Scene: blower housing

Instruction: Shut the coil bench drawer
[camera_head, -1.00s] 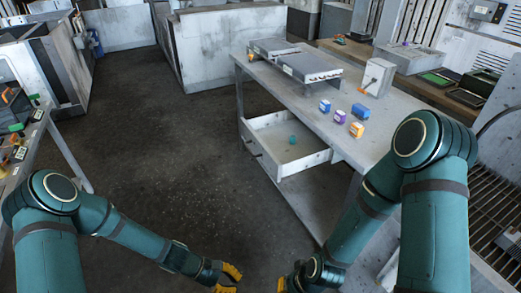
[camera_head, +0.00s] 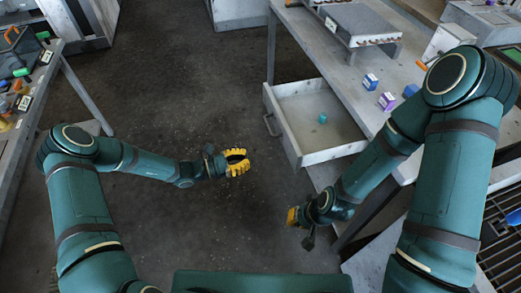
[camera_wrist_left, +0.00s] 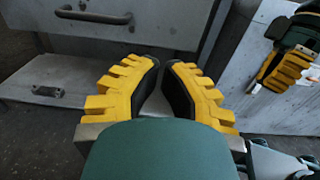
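The coil bench drawer (camera_head: 284,128) stands pulled out from the bench (camera_head: 370,92), its inside showing. A small teal piece (camera_head: 322,118) lies in it. The drawer's handle (camera_head: 268,126) faces left in the head view. A grey front with a bar handle (camera_wrist_left: 92,15) fills the upper left wrist view. My left gripper (camera_head: 238,161) is left of and below the drawer, apart from it. In the left wrist view its yellow fingers (camera_wrist_left: 161,65) are apart with nothing between them. My right gripper (camera_head: 292,217) is below the drawer's near corner; its finger gap is unclear.
Blue and purple-white blocks (camera_head: 387,101) and a grey coil unit (camera_head: 365,20) stand on the bench top. A cluttered table (camera_head: 60,45) is at the left. The dark floor (camera_head: 190,80) between is clear.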

